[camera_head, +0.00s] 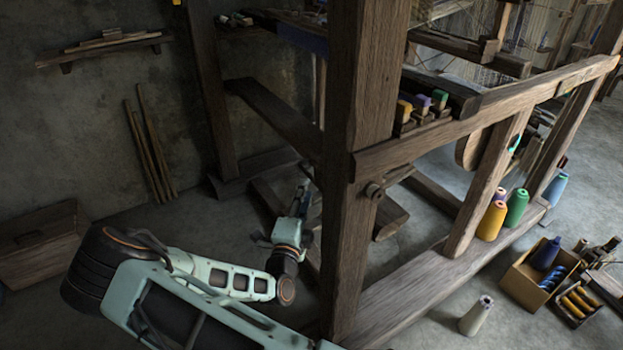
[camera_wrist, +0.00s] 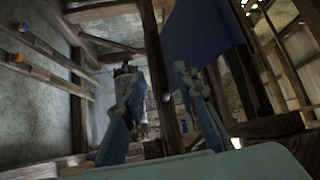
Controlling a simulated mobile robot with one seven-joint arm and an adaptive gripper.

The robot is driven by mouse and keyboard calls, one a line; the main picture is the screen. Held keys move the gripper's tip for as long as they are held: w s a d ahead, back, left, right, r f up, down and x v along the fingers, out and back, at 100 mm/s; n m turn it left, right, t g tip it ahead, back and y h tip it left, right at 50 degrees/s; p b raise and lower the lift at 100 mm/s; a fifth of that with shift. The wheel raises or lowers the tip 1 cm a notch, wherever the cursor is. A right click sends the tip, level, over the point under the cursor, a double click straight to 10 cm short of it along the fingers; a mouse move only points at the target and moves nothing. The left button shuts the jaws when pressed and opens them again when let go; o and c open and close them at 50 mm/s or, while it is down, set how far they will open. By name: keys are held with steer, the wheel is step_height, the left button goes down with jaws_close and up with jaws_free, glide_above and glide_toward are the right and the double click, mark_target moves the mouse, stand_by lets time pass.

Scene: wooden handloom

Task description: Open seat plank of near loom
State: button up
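The near loom (camera_head: 366,90) is a dark wooden frame with a thick upright post. A flat plank-like member (camera_head: 275,118) runs between its posts on the left; I cannot tell for sure whether it is the seat plank. My gripper (camera_head: 303,198) is low, left of the thick post, partly lost against the dark frame. In the wrist view my gripper (camera_wrist: 157,78) has its two fingers spread apart. A dark wooden bar (camera_wrist: 158,70) shows between the fingers; I cannot tell whether it lies between them or beyond. Nothing is visibly held.
A dark blue cloth (camera_wrist: 203,38) hangs right of the fingers in the wrist view. Thread cones (camera_head: 492,220) stand on the loom's lower rail. A cardboard box (camera_head: 522,277) is at the lower right. A wooden chest (camera_head: 40,245) stands left.

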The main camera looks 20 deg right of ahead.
mark_target(310, 174)
steer(key=b+x, duration=0.1)
steer(key=x, duration=0.6)
steer(key=shift+b, duration=0.4)
jaws_close()
